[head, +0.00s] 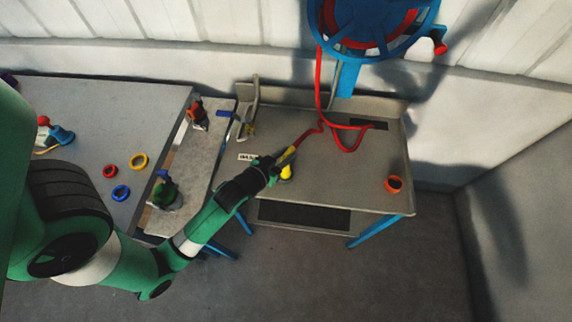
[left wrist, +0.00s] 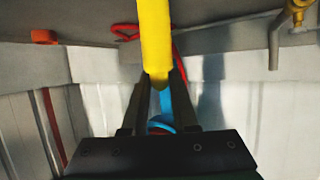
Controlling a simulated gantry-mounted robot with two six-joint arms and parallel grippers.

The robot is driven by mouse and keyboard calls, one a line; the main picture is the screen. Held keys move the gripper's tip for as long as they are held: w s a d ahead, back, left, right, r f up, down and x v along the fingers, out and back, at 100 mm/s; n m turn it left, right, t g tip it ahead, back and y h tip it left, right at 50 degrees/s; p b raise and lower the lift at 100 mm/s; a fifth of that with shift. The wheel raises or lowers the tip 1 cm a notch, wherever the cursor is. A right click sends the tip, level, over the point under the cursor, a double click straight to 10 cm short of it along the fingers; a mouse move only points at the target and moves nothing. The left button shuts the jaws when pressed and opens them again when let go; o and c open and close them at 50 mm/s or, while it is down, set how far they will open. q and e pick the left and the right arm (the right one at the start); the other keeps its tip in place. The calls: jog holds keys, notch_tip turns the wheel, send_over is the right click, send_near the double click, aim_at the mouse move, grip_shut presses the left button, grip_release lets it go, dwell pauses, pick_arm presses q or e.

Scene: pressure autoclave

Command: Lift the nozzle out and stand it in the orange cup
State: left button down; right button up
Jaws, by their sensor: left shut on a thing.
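My left gripper (head: 274,163) reaches over the grey bench and is shut on the yellow nozzle (head: 287,155). In the left wrist view the nozzle (left wrist: 155,40) is a yellow rod between the two fingers (left wrist: 158,95). A red hose (head: 308,135) runs from near the nozzle towards the reel. A rounded yellow piece (head: 286,172) shows just below the gripper; I cannot tell if it is part of the nozzle. The orange cup (head: 393,184) stands near the bench's front right corner, apart from the gripper. It also shows in the left wrist view (left wrist: 44,36). My right gripper is not in view.
A blue hose reel (head: 398,50) hangs above the back of the bench (head: 350,165). A grey pipe with a brass tap (head: 250,128) stands at the bench's back left. A narrow side table (head: 205,150) holds small fittings. The bench between nozzle and cup looks clear.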

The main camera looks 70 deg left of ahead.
pick_arm(q)
jog(key=shift+r, duration=0.1)
jog(key=shift+r, duration=0.3)
notch_tip(320, 180, up, 2)
jog(key=shift+r+p, duration=0.2)
jog(key=shift+p, duration=0.6)
jog(key=r+p+v, duration=0.1)
jog(key=p+v, duration=0.1)
jog(key=v, duration=0.6)
jog(key=w+r+p+v, duration=0.1)
jog(key=r+p+v, duration=0.1)
jog(key=v, duration=0.6)
jog(key=shift+r+p, duration=0.45)
jog(key=shift+p, duration=0.4)
jog(key=shift+s+a, duration=0.1)
jog(key=shift+a, duration=0.15)
